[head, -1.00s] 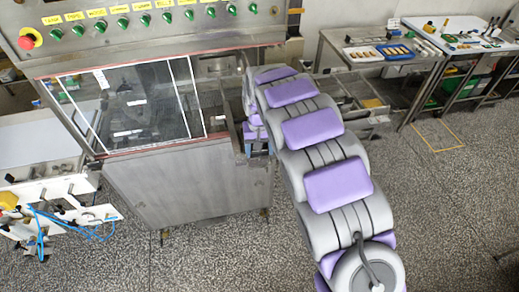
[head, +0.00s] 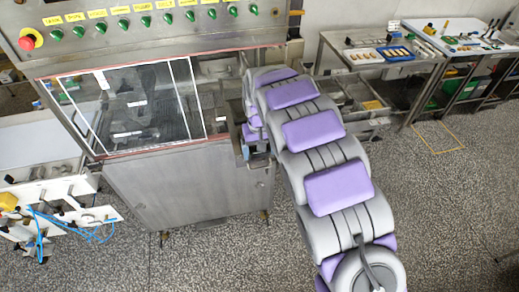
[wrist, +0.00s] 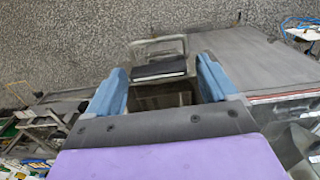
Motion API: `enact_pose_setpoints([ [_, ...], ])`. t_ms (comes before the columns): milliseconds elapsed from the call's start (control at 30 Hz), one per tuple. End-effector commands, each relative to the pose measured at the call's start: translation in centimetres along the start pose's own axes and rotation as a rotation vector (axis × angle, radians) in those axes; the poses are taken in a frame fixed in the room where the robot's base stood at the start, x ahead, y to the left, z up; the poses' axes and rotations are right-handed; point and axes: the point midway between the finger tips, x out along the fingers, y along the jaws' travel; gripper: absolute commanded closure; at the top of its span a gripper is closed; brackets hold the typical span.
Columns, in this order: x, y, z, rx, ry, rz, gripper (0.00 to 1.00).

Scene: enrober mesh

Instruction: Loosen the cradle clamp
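My gripper (wrist: 160,82) is open in the wrist view, its two blue fingers well apart. Beyond the fingertips is a grey metal loop-shaped bracket (wrist: 157,42) with a dark block (wrist: 160,68) at its near side. The block lies roughly in line with the gap between the fingers; I cannot tell whether either finger touches it. I cannot tell for sure which part is the cradle clamp. In the head view my gripper (head: 251,152) is at the right end of the steel enrober machine (head: 190,190), partly hidden behind my arm.
A glazed cover (head: 130,105) and a panel of green knobs with a red stop button (head: 30,39) are on the machine. Worktables with trays (head: 395,53) stand at the back right. A fixture with blue hoses (head: 60,215) is at left.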

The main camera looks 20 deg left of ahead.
Motion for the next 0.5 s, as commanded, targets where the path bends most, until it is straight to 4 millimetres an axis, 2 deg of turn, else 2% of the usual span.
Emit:
enact_pose_setpoints([
  [67,0.0,0.1,0.0,0.0,0.0,0.0,0.06],
  [333,-0.2,0.2,0.1,0.001,0.001,0.0,0.06],
  [500,-1.9,0.2,-0.1,0.001,0.005,0.0,0.06],
])
